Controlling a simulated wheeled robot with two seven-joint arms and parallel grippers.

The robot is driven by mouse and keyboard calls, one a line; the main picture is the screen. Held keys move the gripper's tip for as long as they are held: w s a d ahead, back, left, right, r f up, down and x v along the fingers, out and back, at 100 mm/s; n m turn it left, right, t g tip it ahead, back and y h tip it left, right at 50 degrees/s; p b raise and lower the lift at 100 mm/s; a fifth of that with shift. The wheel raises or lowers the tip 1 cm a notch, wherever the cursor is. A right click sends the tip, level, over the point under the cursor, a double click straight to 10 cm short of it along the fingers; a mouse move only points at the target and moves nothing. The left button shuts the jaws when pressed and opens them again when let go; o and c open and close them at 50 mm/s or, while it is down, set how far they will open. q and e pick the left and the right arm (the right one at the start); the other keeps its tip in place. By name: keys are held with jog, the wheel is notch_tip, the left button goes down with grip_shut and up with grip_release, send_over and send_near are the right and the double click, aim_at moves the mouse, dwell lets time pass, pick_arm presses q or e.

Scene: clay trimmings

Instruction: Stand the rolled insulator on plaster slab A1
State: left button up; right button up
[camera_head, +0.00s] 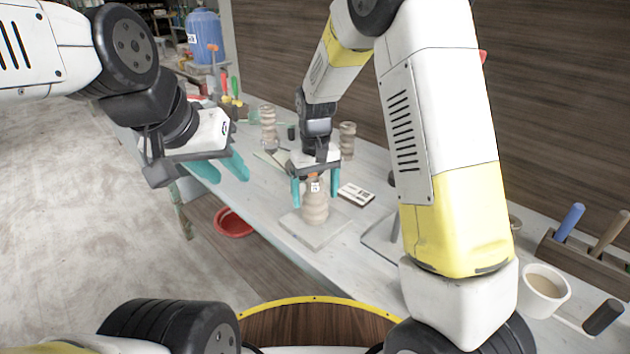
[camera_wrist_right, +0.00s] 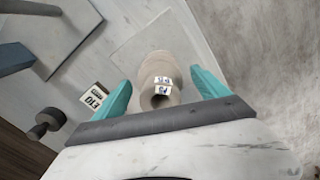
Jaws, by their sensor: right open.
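A beige ribbed insulator (camera_head: 316,207) with a small label on top stands upright on a pale square plaster slab (camera_head: 300,233). In the right wrist view the insulator (camera_wrist_right: 158,68) is centred, with the slab (camera_wrist_right: 130,52) beneath it. My right gripper (camera_head: 310,190) is above the slab. Its teal fingers are open on either side of the insulator's top, with gaps visible. My left gripper (camera_head: 222,174) is open and empty at the table's left edge, away from the insulator. I cannot read a slab name.
Two other ribbed pieces, one left (camera_head: 268,122) and one right (camera_head: 347,140), stand farther back. A printed card (camera_head: 357,194) lies right of the slab. A cup (camera_head: 543,292) and a wooden tool holder (camera_head: 580,252) are at right. A red bowl (camera_head: 233,222) is below the left edge.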

notch_tip(320, 180, up, 12)
jog(key=shift+d+r, duration=0.1)
jog(key=shift+r, duration=0.05)
jog(key=s+d+r+m+t+y, duration=0.1)
jog(key=s+d+r+m+t, duration=0.1)
jog(key=s+d, duration=0.5)
jog(key=s+d+r+m+t+y, duration=0.1)
jog(key=s+d+r+t, duration=0.3)
jog(key=s, duration=1)
notch_tip(320, 180, up, 2)
jog(key=d+m, duration=0.1)
jog(key=d, duration=0.1)
jog(key=shift+s+d+r, duration=0.15)
jog(key=shift+s+d, duration=0.1)
jog(key=shift+d, duration=0.15)
